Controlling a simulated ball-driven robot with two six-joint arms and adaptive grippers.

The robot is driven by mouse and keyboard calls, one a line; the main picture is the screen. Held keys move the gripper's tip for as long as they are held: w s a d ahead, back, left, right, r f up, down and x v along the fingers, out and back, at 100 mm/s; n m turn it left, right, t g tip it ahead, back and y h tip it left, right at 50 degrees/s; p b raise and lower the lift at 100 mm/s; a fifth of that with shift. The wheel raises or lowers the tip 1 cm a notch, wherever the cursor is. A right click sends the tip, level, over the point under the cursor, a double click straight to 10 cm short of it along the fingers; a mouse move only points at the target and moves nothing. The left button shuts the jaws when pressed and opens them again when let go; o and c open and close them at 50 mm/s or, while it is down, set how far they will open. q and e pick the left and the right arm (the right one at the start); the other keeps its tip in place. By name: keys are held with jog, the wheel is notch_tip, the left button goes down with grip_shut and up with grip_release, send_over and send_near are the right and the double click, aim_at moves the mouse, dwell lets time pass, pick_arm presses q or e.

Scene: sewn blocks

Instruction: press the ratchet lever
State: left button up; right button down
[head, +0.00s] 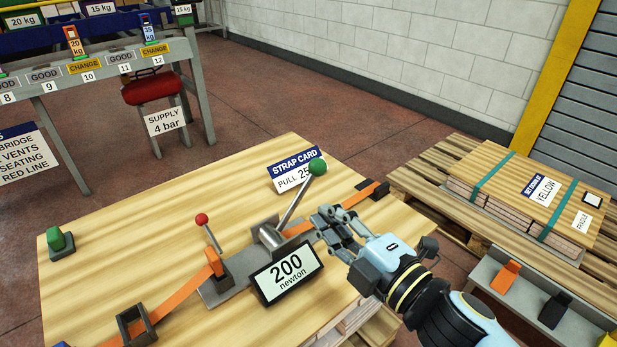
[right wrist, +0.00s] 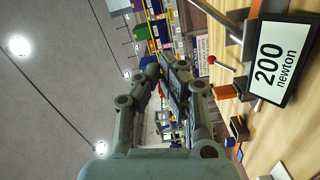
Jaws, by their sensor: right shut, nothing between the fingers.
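A lever with a green ball knob (head: 317,167) leans up and to the right from a metal ratchet body (head: 271,236) on an orange strap (head: 355,198). A smaller lever with a red knob (head: 202,219) stands to its left; the red knob also shows in the right wrist view (right wrist: 212,60). A display (head: 287,274) reads 200 newton. My right gripper (head: 325,217) is shut and empty, just right of the ratchet body and below the green knob. Whether it touches the strap or lever is unclear. My left gripper is out of view.
A strap card (head: 292,176) lies behind the green knob. A strapped wooden stack (head: 510,187) on a pallet and a grey tray (head: 487,270) stand at right.

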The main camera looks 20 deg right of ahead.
aim_at(310, 177)
jog(key=w, duration=1.1)
jog(key=shift+w+d+f+b, duration=0.25)
jog(key=shift+w+f+b, duration=0.1)
jog(key=shift+f+b, duration=0.1)
jog(key=shift+d, duration=0.1)
